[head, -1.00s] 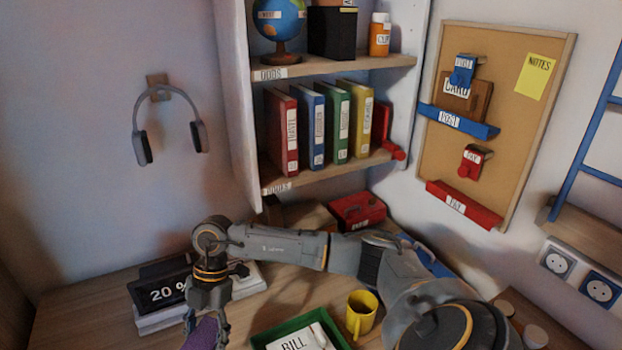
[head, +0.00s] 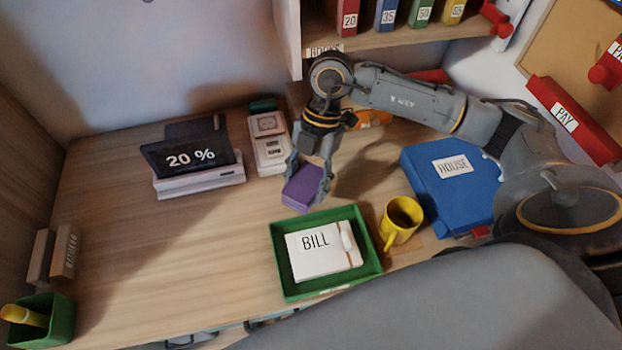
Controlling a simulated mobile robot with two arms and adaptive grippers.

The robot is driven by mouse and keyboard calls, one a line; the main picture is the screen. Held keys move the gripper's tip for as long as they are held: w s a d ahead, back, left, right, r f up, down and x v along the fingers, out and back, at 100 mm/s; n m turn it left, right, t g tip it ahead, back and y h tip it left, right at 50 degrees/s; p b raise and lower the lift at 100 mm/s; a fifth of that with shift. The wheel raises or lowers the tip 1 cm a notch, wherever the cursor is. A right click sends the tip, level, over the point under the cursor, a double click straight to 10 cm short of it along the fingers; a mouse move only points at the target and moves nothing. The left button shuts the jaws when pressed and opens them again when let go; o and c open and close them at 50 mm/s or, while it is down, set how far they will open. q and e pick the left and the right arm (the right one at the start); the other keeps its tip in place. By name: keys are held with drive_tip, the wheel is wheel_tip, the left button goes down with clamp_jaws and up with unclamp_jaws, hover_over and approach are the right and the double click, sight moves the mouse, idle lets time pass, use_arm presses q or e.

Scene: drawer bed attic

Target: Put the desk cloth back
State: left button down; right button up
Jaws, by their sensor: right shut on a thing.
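The desk cloth (head: 302,190) is a small folded purple block in the head view. My right gripper (head: 311,181) points down and is shut on it, with a finger on each side. The cloth is just behind the green tray (head: 277,262). I cannot tell whether it touches the desk. My left gripper is not in view.
The tray holds a BILL paper (head: 318,262). A yellow mug (head: 400,220) and a blue HOUSE folder (head: 452,190) are to its right. A 20 % display (head: 190,158) and a socket block (head: 268,142) stand behind. The desk's left-middle (head: 150,240) is clear.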

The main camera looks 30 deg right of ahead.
drive_tip(key=w+d+f, duration=0.1)
drive_tip(key=f, duration=0.1)
drive_tip(key=w+d+f, duration=0.1)
drive_tip(key=w+f, duration=0.1)
drive_tip(key=w+d+f, duration=0.1)
drive_tip(key=f, duration=0.1)
drive_tip(key=shift+w+d+f, duration=0.1)
drive_tip(key=shift+w, duration=0.25)
drive_tip(key=shift+f, duration=1.65)
drive_tip(key=shift+f, duration=0.1)
drive_tip(key=o, duration=1.2)
drive_tip(key=v, duration=1.2)
drive_tip(key=shift+w+d+b, duration=0.1)
drive_tip(key=shift+w+b, duration=0.05)
drive_tip(key=shift+b, duration=0.15)
